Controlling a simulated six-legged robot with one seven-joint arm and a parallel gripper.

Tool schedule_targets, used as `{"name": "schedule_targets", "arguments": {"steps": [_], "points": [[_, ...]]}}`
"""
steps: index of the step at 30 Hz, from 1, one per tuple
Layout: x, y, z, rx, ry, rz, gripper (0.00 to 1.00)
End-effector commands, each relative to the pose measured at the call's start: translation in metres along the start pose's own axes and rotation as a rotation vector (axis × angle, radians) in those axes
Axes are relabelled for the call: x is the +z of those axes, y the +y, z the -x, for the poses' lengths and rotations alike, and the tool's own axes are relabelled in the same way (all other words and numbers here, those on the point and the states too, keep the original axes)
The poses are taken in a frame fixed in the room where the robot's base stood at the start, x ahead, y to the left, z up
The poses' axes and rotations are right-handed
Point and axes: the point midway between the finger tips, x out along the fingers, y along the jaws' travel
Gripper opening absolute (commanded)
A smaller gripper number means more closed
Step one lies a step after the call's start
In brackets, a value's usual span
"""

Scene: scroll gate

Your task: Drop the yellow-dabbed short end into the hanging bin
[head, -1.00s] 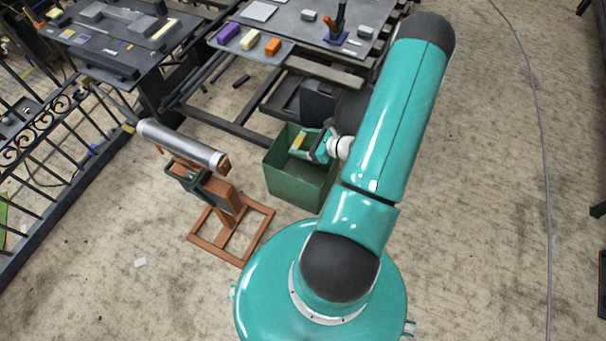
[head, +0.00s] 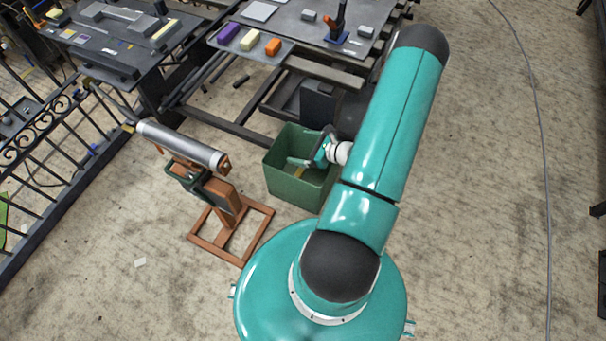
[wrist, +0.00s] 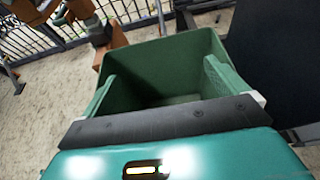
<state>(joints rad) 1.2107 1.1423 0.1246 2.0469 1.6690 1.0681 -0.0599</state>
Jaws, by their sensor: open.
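The green bin (head: 290,187) stands open-topped at the centre of the head view. It also fills the middle of the wrist view (wrist: 175,57). My gripper (head: 308,157) is at the bin's mouth with its jaws apart and nothing between them. The wrist view shows bare bin floor between the fingers.
A silver roller (head: 182,146) lies on a brown stand left of the bin. Behind is a workbench with a tray (head: 225,41) holding purple, cream and orange blocks. A dark ornate railing (head: 60,140) runs along the left.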

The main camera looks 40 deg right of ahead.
Motion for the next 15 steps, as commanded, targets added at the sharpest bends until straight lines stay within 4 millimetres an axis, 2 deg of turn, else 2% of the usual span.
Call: {"name": "schedule_targets", "arguments": {"steps": [4,7,15], "points": [[0.000,0.000,0.007,-0.001,0.000,0.000,0.98],[0.000,-0.001,0.021,-0.003,0.001,-0.001,0.98],[0.000,-0.001,0.079,-0.004,0.000,0.001,0.98]]}}
